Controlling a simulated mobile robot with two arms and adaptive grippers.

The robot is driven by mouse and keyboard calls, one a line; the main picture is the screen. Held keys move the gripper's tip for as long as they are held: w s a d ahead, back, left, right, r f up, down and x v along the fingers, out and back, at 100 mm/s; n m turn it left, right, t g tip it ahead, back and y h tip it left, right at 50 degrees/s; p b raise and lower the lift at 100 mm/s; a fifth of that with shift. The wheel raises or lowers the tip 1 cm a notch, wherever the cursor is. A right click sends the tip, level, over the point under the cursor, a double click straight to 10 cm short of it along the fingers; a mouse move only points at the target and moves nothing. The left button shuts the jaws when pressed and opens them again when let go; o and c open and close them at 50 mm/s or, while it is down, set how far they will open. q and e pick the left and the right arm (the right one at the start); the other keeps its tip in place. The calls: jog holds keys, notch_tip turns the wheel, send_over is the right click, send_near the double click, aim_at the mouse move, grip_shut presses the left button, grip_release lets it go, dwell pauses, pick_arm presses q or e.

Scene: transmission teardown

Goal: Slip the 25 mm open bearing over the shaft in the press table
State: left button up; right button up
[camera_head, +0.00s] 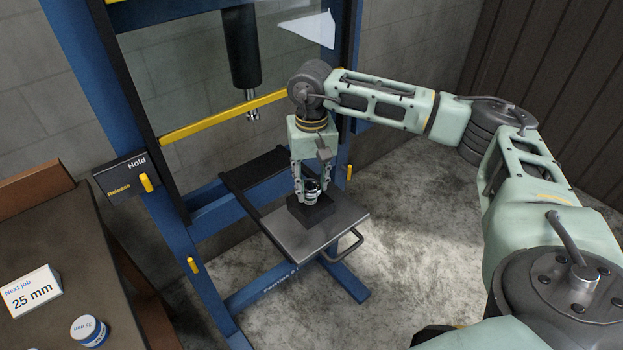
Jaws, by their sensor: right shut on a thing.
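My right gripper (310,190) points straight down over the press table (345,211). It is shut on a small silvery ring, the bearing (312,195), just above a dark block (319,213) on the table. The fingers and bearing cover the top of the block, so the shaft cannot be made out. I cannot tell whether the bearing is around the shaft or only above it. My left gripper is not in view.
The blue press frame (190,235) stands around the table, with the black ram (241,50) raised behind my gripper. A Hold/Release lever (146,183) is on the left post. A bench at lower left carries a "25 mm" card (30,290) and a small round container (89,332).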

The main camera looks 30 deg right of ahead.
jog(key=o, duration=1.3)
notch_tip(320, 180, up, 12)
jog(key=shift+r, duration=0.1)
dwell(0.3)
